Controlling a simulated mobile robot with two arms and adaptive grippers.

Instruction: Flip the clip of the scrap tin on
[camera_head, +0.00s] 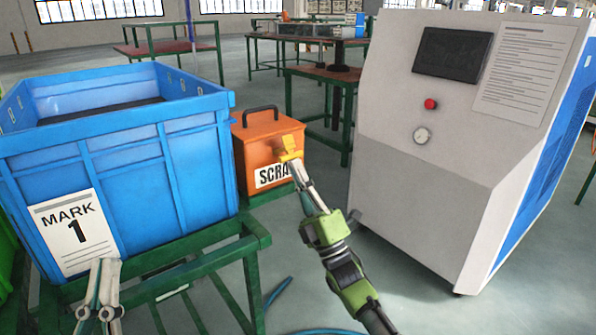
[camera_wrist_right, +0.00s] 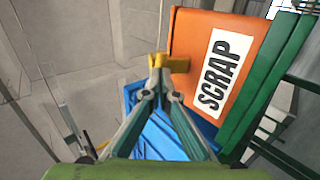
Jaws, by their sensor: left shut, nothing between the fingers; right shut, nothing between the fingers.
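The scrap tin (camera_head: 252,150) is an orange box with a black handle on its lid and a white SCRAP label; it stands on a green stand right of the blue crate. Its yellow clip (camera_head: 289,148) is on the front near the top edge. My right gripper (camera_head: 296,166) is shut, with its fingertips at the clip and partly covering it. In the right wrist view the fingertips (camera_wrist_right: 158,88) meet just at the yellow clip (camera_wrist_right: 168,62), beside the orange tin (camera_wrist_right: 215,40). Whether they touch it I cannot tell. My left gripper (camera_head: 103,268) is shut and empty, low in front of the blue crate.
A blue crate (camera_head: 95,150) marked MARK 1 stands on a green frame (camera_head: 210,250) at the left. A large grey machine (camera_head: 430,170) with a gauge and red button stands at the right. Open floor (camera_head: 300,265) lies between them, with a blue hose on it.

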